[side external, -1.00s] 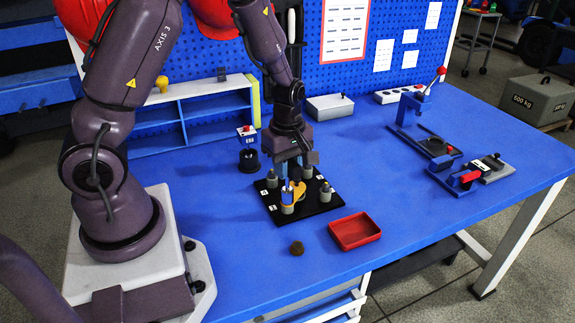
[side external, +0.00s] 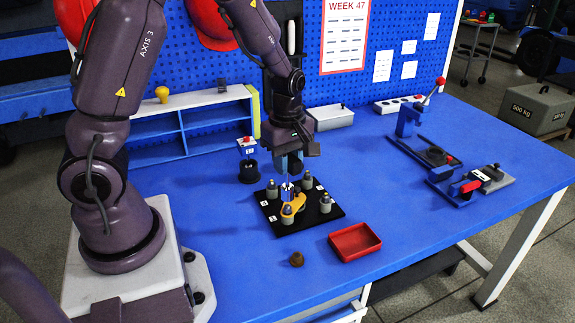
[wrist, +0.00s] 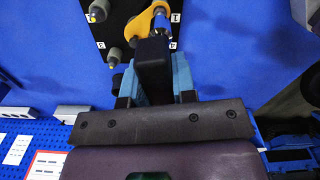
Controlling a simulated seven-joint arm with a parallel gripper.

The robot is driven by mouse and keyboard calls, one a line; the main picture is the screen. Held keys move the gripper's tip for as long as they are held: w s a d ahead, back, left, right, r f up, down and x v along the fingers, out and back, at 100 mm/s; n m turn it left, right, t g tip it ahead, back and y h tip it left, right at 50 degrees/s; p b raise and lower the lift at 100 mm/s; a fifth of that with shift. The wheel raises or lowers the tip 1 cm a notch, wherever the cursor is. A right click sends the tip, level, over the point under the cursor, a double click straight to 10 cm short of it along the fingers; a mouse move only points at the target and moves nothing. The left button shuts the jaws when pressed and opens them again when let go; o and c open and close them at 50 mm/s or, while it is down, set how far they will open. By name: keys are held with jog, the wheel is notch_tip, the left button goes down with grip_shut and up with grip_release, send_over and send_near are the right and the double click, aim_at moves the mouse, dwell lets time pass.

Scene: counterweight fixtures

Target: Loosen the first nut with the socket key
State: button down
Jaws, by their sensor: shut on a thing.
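The black fixture plate (side external: 318,217) lies on the blue bench, with several grey posts and a yellow-orange bracket (side external: 294,204) on it. My gripper (side external: 289,170) points down above the plate. It is shut on the black handle of the socket key (wrist: 153,62), between its blue fingers. The key's silver shank (side external: 287,192) shows below the fingers, close to the bracket. In the wrist view the silver end lies at the yellow bracket (wrist: 136,25). The nuts are too small to tell apart, and I cannot tell whether the socket sits on one.
A red tray (side external: 355,242) and a small brown round object (side external: 296,259) are in front of the plate. A black holder with a red-topped part (side external: 247,160) stands behind left. Blue fixtures (side external: 455,187) are at right. The bench between is clear.

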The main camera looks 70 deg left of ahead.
jog(key=shift+r, duration=0.2)
jog(key=shift+r, duration=1.4)
